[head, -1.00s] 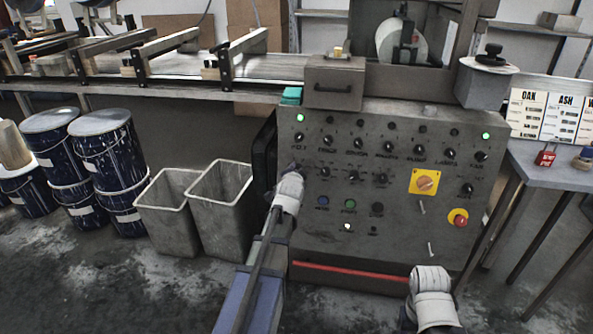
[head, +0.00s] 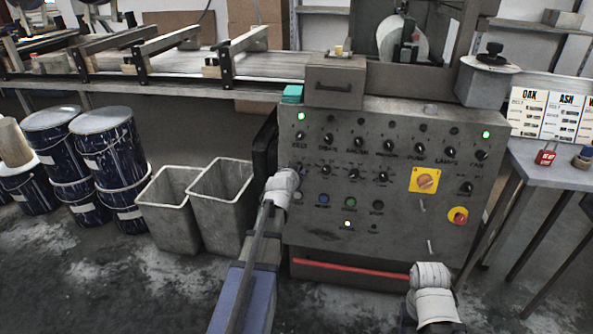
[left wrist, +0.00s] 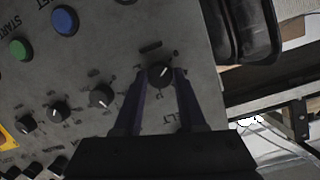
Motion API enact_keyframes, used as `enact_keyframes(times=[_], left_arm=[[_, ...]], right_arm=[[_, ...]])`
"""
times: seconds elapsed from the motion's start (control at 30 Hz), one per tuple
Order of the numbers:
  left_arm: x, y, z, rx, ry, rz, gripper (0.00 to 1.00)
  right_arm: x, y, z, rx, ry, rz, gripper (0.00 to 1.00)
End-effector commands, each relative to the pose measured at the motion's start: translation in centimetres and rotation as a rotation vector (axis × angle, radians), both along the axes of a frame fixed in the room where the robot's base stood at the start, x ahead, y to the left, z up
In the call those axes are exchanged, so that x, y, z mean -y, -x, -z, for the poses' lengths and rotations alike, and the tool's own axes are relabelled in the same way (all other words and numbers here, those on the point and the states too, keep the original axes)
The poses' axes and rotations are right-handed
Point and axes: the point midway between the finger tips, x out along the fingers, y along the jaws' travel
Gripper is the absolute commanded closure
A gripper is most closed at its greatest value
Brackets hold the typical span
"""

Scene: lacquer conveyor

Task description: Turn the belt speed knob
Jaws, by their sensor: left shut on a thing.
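The grey control panel (head: 400,215) carries rows of small black knobs. In the left wrist view, a round black knob (left wrist: 160,73) with a pale pointer line sits between the two dark fingers of my left gripper (left wrist: 160,82), which is shut on it. This is the end knob of its row, near the panel's left edge. Its label is not readable. In the head view my left wrist (head: 282,186) covers this knob and the fingertips. My right arm shows at the lower right of the head view, but its gripper is out of sight.
Nearby are a blue button (left wrist: 64,20), a green button (left wrist: 20,50) and a neighbouring knob (left wrist: 101,95). Grey bins (head: 222,205) stand left of the panel.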

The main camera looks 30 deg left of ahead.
Motion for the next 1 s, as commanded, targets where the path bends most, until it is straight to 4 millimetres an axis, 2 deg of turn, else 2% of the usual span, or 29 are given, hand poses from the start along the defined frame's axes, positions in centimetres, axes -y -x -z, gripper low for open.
enact_keyframes(times=[0.47,0.5,0.73,1.0], left_arm=[[0.05,0.15,0.15,-0.003,0.012,-0.001,1.0],[0.05,0.15,0.16,-0.004,0.012,-0.001,0.55],[0.03,0.07,0.08,-0.001,0.01,-0.002,0.3],[0.04,0.12,-0.01,0.001,0.009,-0.001,0.3]], right_arm=[[0.0,0.0,0.02,0.0,0.0,0.0,0.5],[0.0,0.0,0.02,0.0,0.0,0.0,0.5],[0.0,0.0,0.01,0.0,0.0,0.0,0.5],[0.0,0.0,-0.05,0.0,0.0,0.0,0.5]])
